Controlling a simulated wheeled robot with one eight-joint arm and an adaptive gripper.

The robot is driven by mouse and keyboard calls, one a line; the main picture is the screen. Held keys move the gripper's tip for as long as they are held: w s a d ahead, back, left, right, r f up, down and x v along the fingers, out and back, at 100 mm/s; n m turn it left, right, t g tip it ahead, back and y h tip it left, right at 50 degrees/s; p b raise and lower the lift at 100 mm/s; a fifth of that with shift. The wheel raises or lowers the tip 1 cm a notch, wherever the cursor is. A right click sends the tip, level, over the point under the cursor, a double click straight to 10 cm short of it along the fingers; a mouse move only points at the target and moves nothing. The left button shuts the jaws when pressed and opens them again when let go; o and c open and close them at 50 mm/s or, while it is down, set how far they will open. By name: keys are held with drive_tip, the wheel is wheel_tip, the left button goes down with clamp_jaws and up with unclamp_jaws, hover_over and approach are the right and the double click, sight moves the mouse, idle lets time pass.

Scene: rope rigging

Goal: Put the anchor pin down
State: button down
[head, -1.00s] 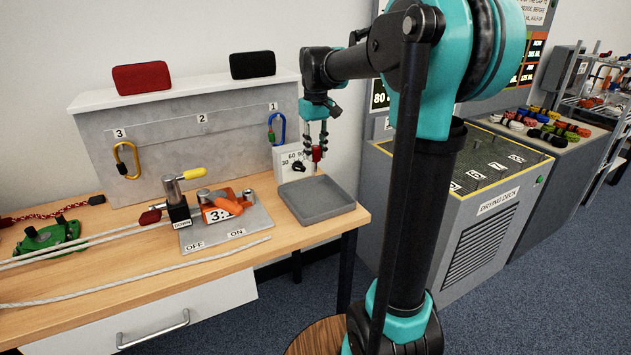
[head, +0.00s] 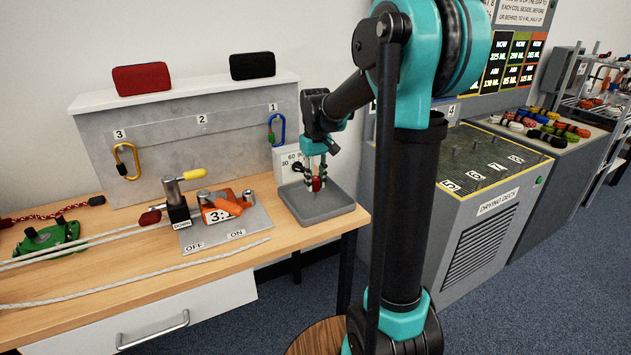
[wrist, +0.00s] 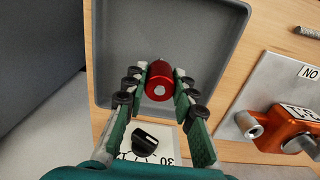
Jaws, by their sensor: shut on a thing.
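The anchor pin shows a red round head (wrist: 160,82) with a pale centre in the wrist view, between my fingers. In the head view its red part (head: 316,184) shows low, at the grey tray (head: 333,214). My gripper (head: 315,182) points down over the tray and is shut on the pin; in the wrist view its fingers (wrist: 160,85) lie on both sides of the head. The pin's lower part is hidden, and I cannot tell whether it touches the tray floor.
A plate with an orange device (head: 222,208) stands left of the tray. A timer box with a black dial (wrist: 146,139) stands close behind the tray. Yellow (head: 127,160) and blue (head: 277,130) carabiners hang on the grey panel. The tray's front floor is clear.

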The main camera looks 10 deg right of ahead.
drive_tip(key=shift+f, duration=0.1)
drive_tip(key=c, duration=1.2)
unclamp_jaws()
wheel_tip(320, 180, up, 12)
drive_tip(key=shift+r, duration=0.1)
